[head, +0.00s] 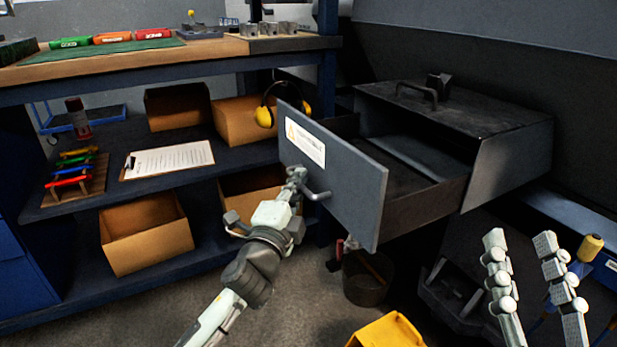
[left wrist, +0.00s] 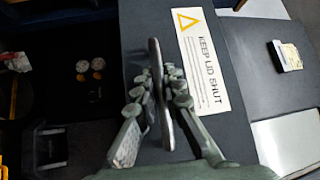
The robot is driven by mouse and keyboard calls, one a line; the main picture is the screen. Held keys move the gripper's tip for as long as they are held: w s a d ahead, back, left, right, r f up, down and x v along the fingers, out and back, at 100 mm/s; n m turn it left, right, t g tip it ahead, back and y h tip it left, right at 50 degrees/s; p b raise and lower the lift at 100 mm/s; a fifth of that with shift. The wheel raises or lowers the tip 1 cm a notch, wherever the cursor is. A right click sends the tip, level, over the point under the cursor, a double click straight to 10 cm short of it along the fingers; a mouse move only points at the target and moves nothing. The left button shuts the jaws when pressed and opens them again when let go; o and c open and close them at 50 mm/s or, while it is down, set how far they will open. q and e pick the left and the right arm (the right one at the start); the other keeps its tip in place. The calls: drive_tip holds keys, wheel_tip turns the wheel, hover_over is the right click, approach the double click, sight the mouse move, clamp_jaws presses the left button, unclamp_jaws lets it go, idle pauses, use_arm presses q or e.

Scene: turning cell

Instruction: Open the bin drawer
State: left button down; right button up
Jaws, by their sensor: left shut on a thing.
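The grey bin drawer (head: 345,190) stands pulled out of its dark metal housing (head: 510,165), and its inside shows. A white warning label (head: 305,143) is on the drawer front; in the left wrist view the label (left wrist: 203,60) reads "KEEP LID SHUT". My left gripper (head: 297,180) is at the drawer front, shut on the bar handle (head: 318,194). In the left wrist view the handle (left wrist: 157,70) runs between the fingers. My right gripper (head: 521,240) is at the lower right, fingers apart and empty, away from the drawer.
A blue-framed bench with a dark shelf (head: 95,198) stands left, holding cardboard boxes (head: 145,235) and a clipboard (head: 168,158). Yellow ear muffs (head: 265,115) hang near the drawer front. A dark bucket (head: 367,285) and a yellow object (head: 388,332) stand below.

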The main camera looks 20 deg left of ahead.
use_arm(q)
drive_tip(key=shift+s, duration=0.1)
drive_tip(key=c, duration=1.9)
unclamp_jaws()
drive_tip(key=s, duration=0.4)
drive_tip(key=s+d+f, duration=0.1)
drive_tip(key=s, duration=0.6)
drive_tip(key=shift+s+d+f, duration=0.2)
drive_tip(key=shift+s+f, duration=0.1)
drive_tip(key=shift+s, duration=0.1)
